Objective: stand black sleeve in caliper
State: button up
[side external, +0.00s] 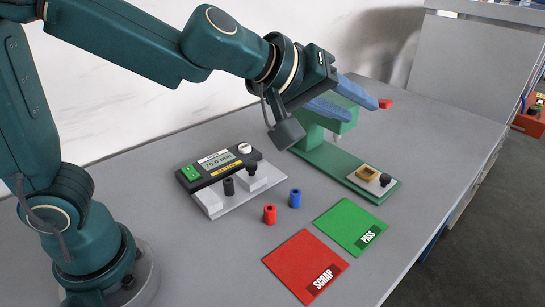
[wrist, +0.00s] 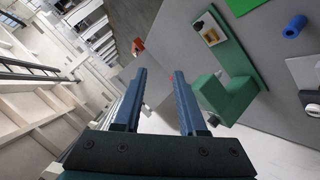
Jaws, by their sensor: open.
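The caliper (side external: 218,164) is a dark gauge with a lit display, a green switch and a pale plate with two raised light blocks, at centre left in the side view. The black sleeve (side external: 228,187) stands upright between these blocks; whether it touches either one I cannot tell. My gripper (side external: 360,100) is open and empty, well to the right of the caliper and above the table. Its two blue fingers also show in the wrist view (wrist: 160,73), with nothing between them. The black sleeve is not visible there.
A green stand (side external: 335,165) with a brass nest (side external: 367,173) is below my gripper. A red sleeve (side external: 269,214) and blue sleeve (side external: 295,198) stand before the caliper. Red SCRAP (side external: 300,262) and green PASS (side external: 346,222) mats are empty. A small red object (side external: 385,103) lies behind.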

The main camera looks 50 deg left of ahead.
jog(key=s+a+f+m+g+y, duration=0.1)
jog(key=s+a+f+m+g, duration=0.1)
jog(key=s, duration=0.4)
jog(key=s+a+f+m+g+y, duration=0.1)
jog(key=s+a+f+m+g, duration=0.1)
jog(key=s+a, duration=0.3)
jog(key=s+a+f+m+g+y, duration=0.1)
jog(key=s+a+f+m+g, duration=0.1)
jog(key=s, duration=0.7)
jog(key=shift+s+a+f+m, duration=0.2)
jog(key=shift+a+f+m, duration=0.3)
jog(key=shift+a+f, duration=0.35)
